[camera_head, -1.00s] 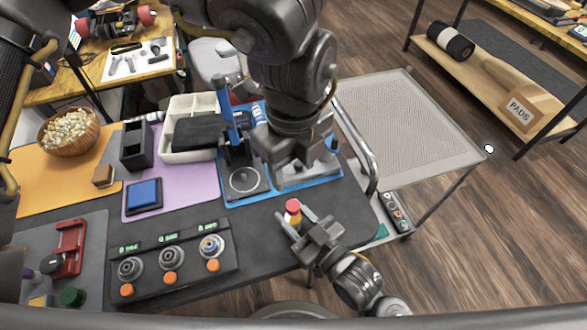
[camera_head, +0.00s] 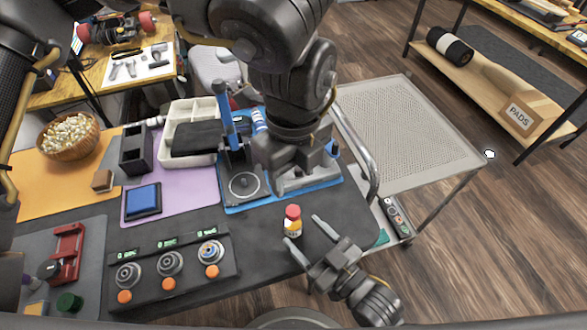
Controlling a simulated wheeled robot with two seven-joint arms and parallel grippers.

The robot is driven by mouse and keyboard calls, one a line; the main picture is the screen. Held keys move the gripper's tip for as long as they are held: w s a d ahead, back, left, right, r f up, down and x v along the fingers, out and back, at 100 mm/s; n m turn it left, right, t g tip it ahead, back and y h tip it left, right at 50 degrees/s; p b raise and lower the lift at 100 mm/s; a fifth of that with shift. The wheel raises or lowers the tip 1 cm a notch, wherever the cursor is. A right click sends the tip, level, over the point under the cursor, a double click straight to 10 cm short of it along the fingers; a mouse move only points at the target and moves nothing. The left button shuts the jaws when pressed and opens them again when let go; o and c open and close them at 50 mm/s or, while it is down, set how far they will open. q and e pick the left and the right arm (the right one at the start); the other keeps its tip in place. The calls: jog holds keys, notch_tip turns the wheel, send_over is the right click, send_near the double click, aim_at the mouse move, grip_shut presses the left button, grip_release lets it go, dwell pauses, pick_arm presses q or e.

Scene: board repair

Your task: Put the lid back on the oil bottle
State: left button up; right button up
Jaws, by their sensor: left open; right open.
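The oil bottle (camera_head: 292,230), small with a yellowish label, stands upright on the dark work surface near its front edge. A red lid (camera_head: 292,212) sits on its top; I cannot tell whether it is screwed tight.
A blue mat (camera_head: 235,208) with a press-like stand lies behind the bottle. A panel with several knobs (camera_head: 170,266) stands to its left. A wire-mesh cart (camera_head: 405,130) is at the right. The dark surface right of the bottle is mostly clear.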

jog(key=v, duration=0.6)
dwell(0.4)
